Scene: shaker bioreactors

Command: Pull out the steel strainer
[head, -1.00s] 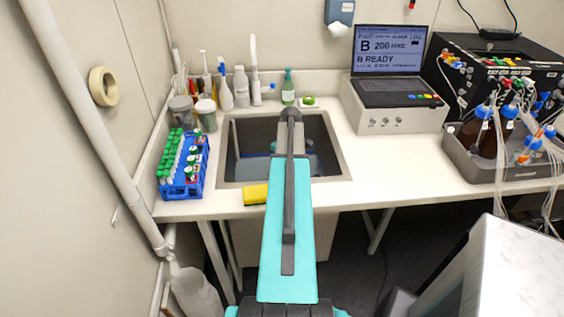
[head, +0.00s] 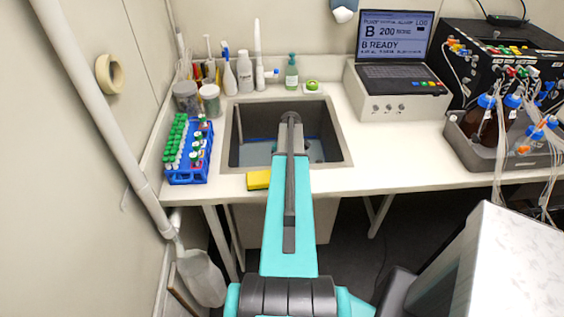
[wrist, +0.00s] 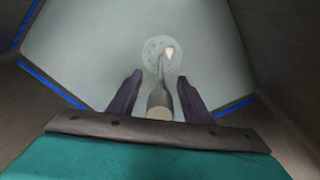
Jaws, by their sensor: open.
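The steel strainer (wrist: 152,48) shows in the wrist view as a round perforated disc on the sink floor. A thin stem rises from it to a thicker grey cylindrical grip (wrist: 160,100) with a pale end facing the camera. My gripper (wrist: 159,85) is open, with one dark finger left of the grip and one right of it. Gaps show on both sides, and I cannot tell whether the fingers are level with the grip. In the head view my arm reaches over the sink (head: 340,150) and hides the gripper and strainer.
The sink walls surround the gripper, with a blue line around the pale bottom. A yellow sponge (head: 258,180) lies at the front rim. A blue tube rack (head: 187,170) stands left, bottles (head: 245,72) behind, and a laptop (head: 393,60) right.

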